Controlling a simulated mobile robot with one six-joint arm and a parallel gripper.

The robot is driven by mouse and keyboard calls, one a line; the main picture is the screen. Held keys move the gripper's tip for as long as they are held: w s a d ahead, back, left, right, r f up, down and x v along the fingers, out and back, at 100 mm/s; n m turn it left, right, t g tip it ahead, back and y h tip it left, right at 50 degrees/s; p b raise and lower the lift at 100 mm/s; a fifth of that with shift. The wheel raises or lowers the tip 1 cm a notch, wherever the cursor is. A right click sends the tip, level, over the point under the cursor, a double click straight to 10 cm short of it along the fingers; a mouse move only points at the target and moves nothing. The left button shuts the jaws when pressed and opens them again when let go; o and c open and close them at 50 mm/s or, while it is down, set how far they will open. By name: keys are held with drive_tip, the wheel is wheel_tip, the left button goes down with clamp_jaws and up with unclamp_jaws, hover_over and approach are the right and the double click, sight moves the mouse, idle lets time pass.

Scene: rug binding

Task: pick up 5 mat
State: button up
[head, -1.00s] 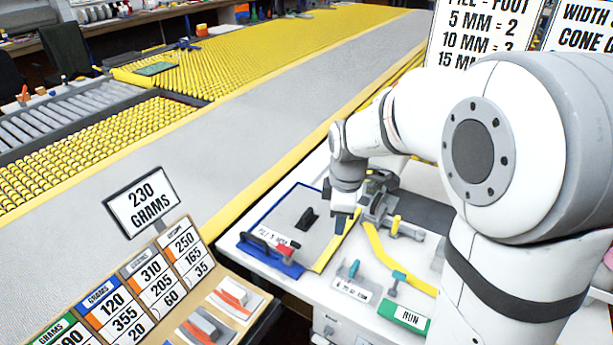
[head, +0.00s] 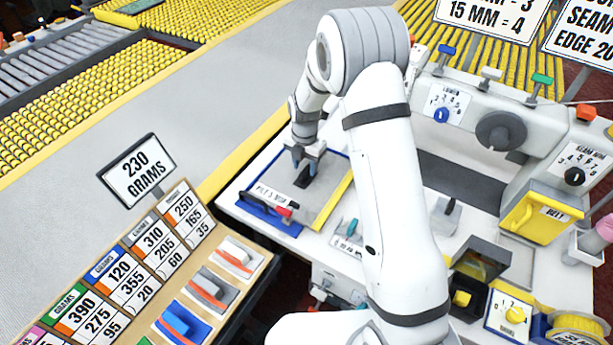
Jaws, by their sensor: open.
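The grey mat (head: 318,203) lies flat on the white worktop, with a blue edge on its left and a yellow strip along its right side. A label beginning "PILE 5" (head: 272,194) sits at its near left. A small black block-like grip (head: 303,180) stands on the mat. My gripper (head: 305,168) is open, pointing down, with its fingers just above or around the black grip. I cannot tell whether the fingers touch it. It holds nothing that I can see.
The machine with a yellow belt cover (head: 540,218) stands to the right. A tilted board with number cards and blocks (head: 160,250) is at the lower left.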

sight(305, 170)
drive_tip(key=shift+f, duration=1.5)
drive_tip(key=shift+d, duration=0.1)
drive_tip(key=shift+c, duration=0.2)
drive_tip(key=shift+s, duration=0.1)
clamp_jaws()
